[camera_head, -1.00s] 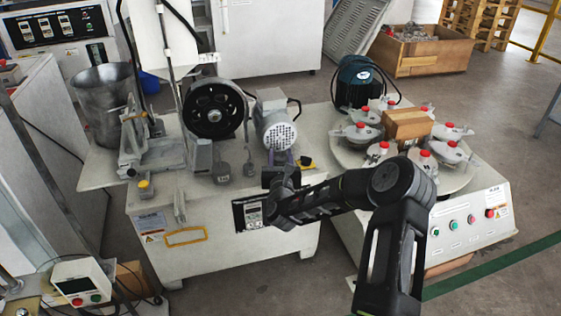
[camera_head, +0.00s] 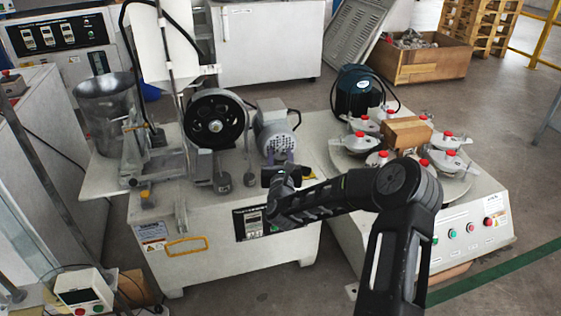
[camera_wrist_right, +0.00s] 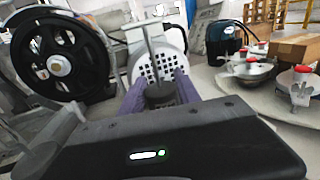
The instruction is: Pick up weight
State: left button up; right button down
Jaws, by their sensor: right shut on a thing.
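My right gripper (camera_head: 281,160) is at the front edge of the left machine's table, below and in front of the grey motor. In the right wrist view, its purple fingers (camera_wrist_right: 160,92) are shut on a dark grey cylindrical weight (camera_wrist_right: 159,95) with a thin upright rod. The gripper body hides the weight's lower part, and I cannot tell whether it touches the table. In the head view the held weight is mostly hidden. Two other dark grey weights (camera_head: 222,182) (camera_head: 250,179) with rods stand to the left. My left gripper is not in view.
A black pulley wheel (camera_head: 215,120) and a grey motor (camera_head: 275,128) stand behind the weights. To the right is a round turntable (camera_head: 462,187) with several red-topped clamps, a cardboard-brown block (camera_head: 407,132) and a dark teal motor (camera_head: 358,92). A metal bucket (camera_head: 105,110) stands at left.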

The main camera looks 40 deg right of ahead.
aim_at(280, 137)
notch_tip(280, 137, up, 6)
jog(key=shift+f+p, duration=0.1)
jog(key=shift+p, duration=0.7)
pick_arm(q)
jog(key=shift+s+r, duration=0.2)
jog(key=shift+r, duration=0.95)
pick_arm(e)
jog(key=shift+a, duration=0.1)
